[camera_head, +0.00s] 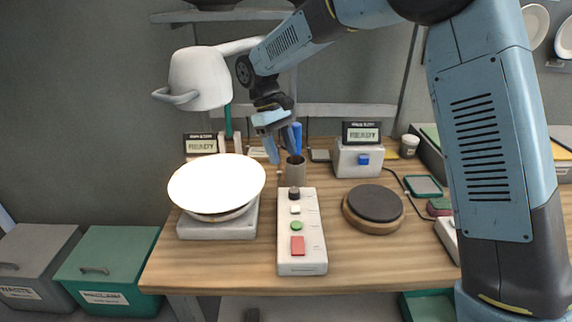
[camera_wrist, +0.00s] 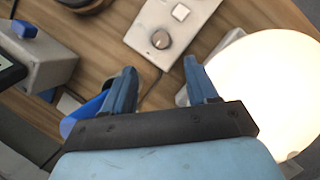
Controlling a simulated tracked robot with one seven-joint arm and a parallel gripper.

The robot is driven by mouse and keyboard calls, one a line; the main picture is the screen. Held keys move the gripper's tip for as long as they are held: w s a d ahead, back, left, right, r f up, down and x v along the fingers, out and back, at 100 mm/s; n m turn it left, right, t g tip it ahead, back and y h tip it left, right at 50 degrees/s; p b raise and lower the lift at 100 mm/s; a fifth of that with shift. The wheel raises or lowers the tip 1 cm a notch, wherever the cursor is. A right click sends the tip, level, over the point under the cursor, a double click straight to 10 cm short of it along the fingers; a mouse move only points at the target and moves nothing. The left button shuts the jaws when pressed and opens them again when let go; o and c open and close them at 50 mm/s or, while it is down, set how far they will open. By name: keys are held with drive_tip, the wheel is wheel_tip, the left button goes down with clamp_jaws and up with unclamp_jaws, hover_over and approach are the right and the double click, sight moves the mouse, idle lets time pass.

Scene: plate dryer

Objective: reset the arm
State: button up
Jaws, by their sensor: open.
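My gripper (camera_head: 284,142) is on my blue arm, above the back of the wooden table (camera_head: 380,255). In the wrist view my gripper (camera_wrist: 165,88) shows two blue fingers spread apart with nothing between them. In the head view it hangs over the beige cup (camera_head: 296,172) that holds a blue-handled tool (camera_head: 297,138), in front of part of it. A control box (camera_head: 312,262) with a knob and several buttons lies in front of the cup.
A glowing white disc (camera_head: 216,183) sits on a grey base at left, below a white lamp-like head (camera_head: 200,78). A round dark-topped stand (camera_head: 374,204) and a box with a READY display (camera_head: 358,160) are at right. Green bin (camera_head: 105,265) and grey bin (camera_head: 35,262) stand left of the table.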

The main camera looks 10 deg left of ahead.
drive_tip(key=shift+w+a+r, duration=0.1)
drive_tip(key=shift+a+r, duration=0.1)
drive_tip(key=shift+r, duration=0.3)
drive_tip(key=s+d+r+m+t+y, duration=0.1)
drive_tip(key=d+r+m, duration=0.1)
drive_tip(key=d+r, duration=0.35)
drive_tip(key=s+d+r+m+t+y, duration=0.1)
drive_tip(key=s+d+r, duration=0.1)
drive_tip(key=d, duration=0.7)
drive_tip(key=s+d+r+m+t, duration=0.1)
drive_tip(key=d+r+m, duration=0.1)
drive_tip(key=d+r, duration=0.35)
drive_tip(key=s+d+f+m+t+y, duration=0.1)
drive_tip(key=s+d+m+t, duration=0.3)
drive_tip(key=s+d, duration=1.3)
drive_tip(key=d+m, duration=0.2)
drive_tip(key=shift+d+m+t+y, duration=0.3)
drive_tip(key=shift+m+t+y, duration=0.1)
